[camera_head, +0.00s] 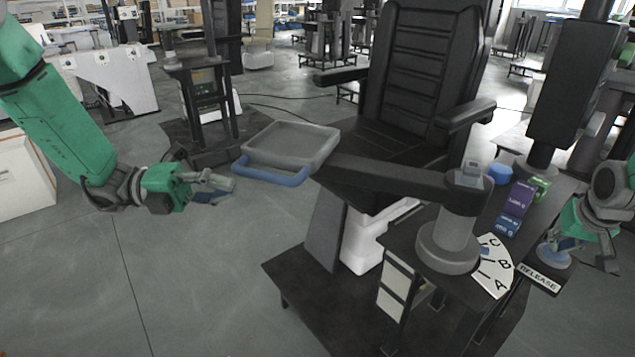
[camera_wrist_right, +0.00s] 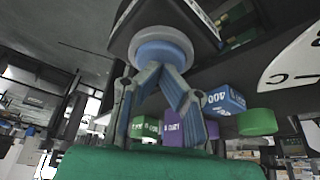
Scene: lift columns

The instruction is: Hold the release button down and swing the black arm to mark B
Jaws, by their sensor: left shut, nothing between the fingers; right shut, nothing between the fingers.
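The black arm (camera_head: 395,178) runs left from a grey round column (camera_head: 450,238) to a grey tray (camera_head: 290,143) with a blue handle (camera_head: 272,174). The white scale (camera_head: 494,272) at the column's foot carries marks A, B and C; a small blue patch shows near C. My left gripper (camera_head: 230,188) is shut and empty, just left of the handle, apparently apart from it. My right gripper (camera_head: 556,246) is shut and empty. In the right wrist view its fingertips (camera_wrist_right: 160,72) are at the blue release button (camera_wrist_right: 160,52) in a grey ring; whether it is pressed, I cannot tell.
The RELEASE label (camera_head: 540,278) is at the table's front edge. Blue and purple boxes (camera_head: 515,207), a green item (camera_head: 540,187) and a blue round item (camera_head: 499,174) stand behind the scale. A black chair (camera_head: 425,75) is behind the arm.

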